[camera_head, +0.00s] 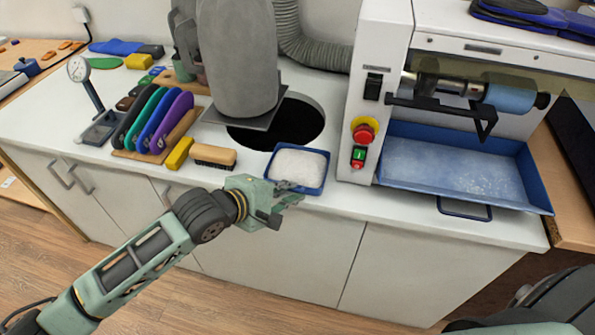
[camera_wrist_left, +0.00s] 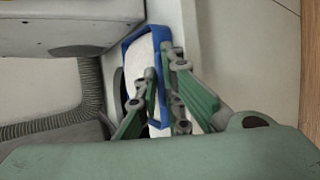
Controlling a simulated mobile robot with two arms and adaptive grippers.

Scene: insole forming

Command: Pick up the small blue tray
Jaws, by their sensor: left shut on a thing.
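The small blue tray (camera_head: 324,179) holds white powder and sits at the front edge of the white counter in the head view. My left gripper (camera_head: 285,194) is at the tray's front left edge. In the left wrist view the tray's blue rim (camera_wrist_left: 134,38) shows beyond the fingers. The left fingers (camera_wrist_left: 165,100) are on either side of the tray's near wall, shut on it. The fingers hide part of that wall. My right gripper is not in view.
A machine with red and green buttons (camera_head: 362,133) stands right of the tray, above a large blue tray (camera_head: 535,185). A wooden brush (camera_head: 213,156) and yellow block (camera_head: 179,153) lie to the left. A round dark hole (camera_head: 300,122) is behind.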

